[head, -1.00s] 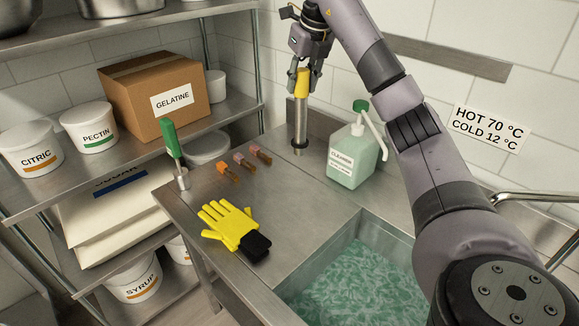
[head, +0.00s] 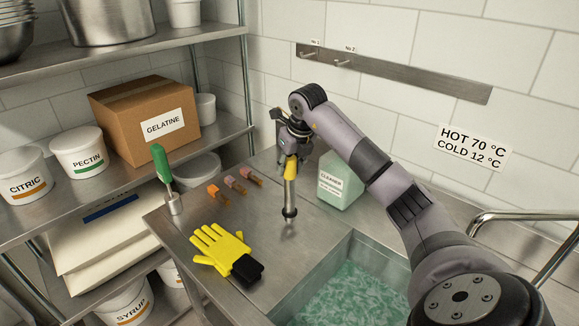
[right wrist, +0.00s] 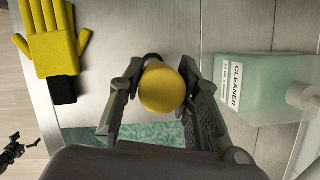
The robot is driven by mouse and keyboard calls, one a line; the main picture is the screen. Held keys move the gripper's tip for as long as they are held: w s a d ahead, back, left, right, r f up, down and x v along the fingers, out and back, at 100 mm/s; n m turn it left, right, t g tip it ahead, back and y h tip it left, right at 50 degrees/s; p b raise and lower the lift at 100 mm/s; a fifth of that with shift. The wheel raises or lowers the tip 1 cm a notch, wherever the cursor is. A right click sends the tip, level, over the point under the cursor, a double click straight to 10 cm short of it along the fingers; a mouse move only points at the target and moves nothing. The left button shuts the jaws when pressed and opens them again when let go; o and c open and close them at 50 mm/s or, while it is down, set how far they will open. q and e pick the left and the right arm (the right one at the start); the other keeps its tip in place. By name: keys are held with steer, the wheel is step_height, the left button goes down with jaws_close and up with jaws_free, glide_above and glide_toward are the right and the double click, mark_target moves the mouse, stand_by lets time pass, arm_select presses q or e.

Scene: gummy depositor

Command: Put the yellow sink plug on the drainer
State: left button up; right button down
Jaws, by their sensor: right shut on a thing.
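The yellow sink plug (head: 290,185) is a steel tube with a yellow grip on top and a dark foot. My right gripper (head: 291,155) is shut on its yellow grip and holds it upright. The foot appears slightly above the steel drainer (head: 327,222), behind the sink's back left corner, with a blurred reflection below. In the right wrist view the round yellow top of the plug (right wrist: 162,88) sits between the fingers. What seems to be my left gripper (right wrist: 14,152) shows small at that view's left edge; its jaws are unclear.
A yellow glove (head: 222,248) with a black cuff lies left of the plug. A green-handled tool (head: 162,165) stands at the drainer's left edge, near several small coloured pieces (head: 230,182). A cleaner bottle (head: 342,182) stands close behind right. The sink (head: 350,285) holds greenish water.

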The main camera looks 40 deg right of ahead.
steer(key=shift+f, duration=0.55)
steer(key=c, duration=1.2)
jaws_free()
steer(key=shift+f, duration=0.15)
steer(key=shift+r, duration=0.3)
steer(key=shift+b+v, duration=1.2)
steer(key=shift+v, duration=4.65)
